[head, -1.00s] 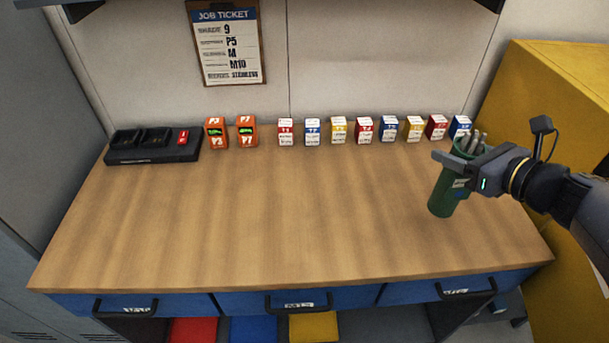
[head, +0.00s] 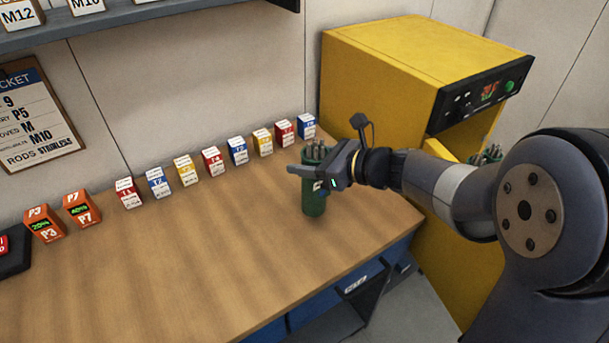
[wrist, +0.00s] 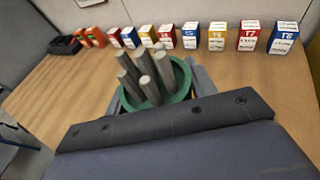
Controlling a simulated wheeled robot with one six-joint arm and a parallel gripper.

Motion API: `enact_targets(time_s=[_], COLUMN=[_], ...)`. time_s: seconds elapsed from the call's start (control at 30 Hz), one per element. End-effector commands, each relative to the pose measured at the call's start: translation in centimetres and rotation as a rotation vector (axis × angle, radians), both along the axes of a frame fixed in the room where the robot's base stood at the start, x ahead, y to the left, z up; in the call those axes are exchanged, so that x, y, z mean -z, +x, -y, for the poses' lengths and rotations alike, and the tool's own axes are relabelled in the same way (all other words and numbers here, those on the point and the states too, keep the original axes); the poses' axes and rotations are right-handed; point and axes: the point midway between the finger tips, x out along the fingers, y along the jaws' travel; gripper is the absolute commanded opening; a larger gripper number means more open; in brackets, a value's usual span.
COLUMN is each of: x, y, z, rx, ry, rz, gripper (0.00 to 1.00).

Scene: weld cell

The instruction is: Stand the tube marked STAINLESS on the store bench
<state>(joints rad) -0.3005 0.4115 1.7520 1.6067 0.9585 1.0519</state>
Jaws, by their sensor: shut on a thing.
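A green tube (head: 314,197) with several grey rods standing out of its open top is at the right end of the wooden bench (head: 190,260). My gripper (head: 318,172) is shut on the tube near its upper part. The tube is upright, and its base appears at the bench top; I cannot tell if it touches. A white label on the tube is mostly covered by my gripper, and its words are not readable. In the wrist view the green rim (wrist: 182,84) and the rods (wrist: 146,75) show just beyond my gripper.
Small numbered boxes (head: 210,162) line the back of the bench, with two orange packs (head: 82,208) and a black charger to the left. A yellow cabinet (head: 390,75) stands right of the bench, with more rods in its opening (head: 488,155). The bench's front middle is clear.

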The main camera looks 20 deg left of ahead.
Motion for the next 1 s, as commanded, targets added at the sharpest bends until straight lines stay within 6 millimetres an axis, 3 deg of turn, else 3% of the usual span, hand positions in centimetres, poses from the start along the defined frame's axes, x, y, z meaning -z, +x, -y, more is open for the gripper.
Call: enact_targets(time_s=[0.4,0.83,0.87,1.0], x=[3.8,4.4,4.5,4.5], y=[0.1,0.1,0.0,0.0], z=[0.0,0.0,0.0,0.0], rx=[0.001,0.000,0.001,0.001], ry=[0.005,0.004,0.001,0.001], rz=[0.001,0.004,0.001,0.001], gripper=[0.00,0.00,0.55,0.66])
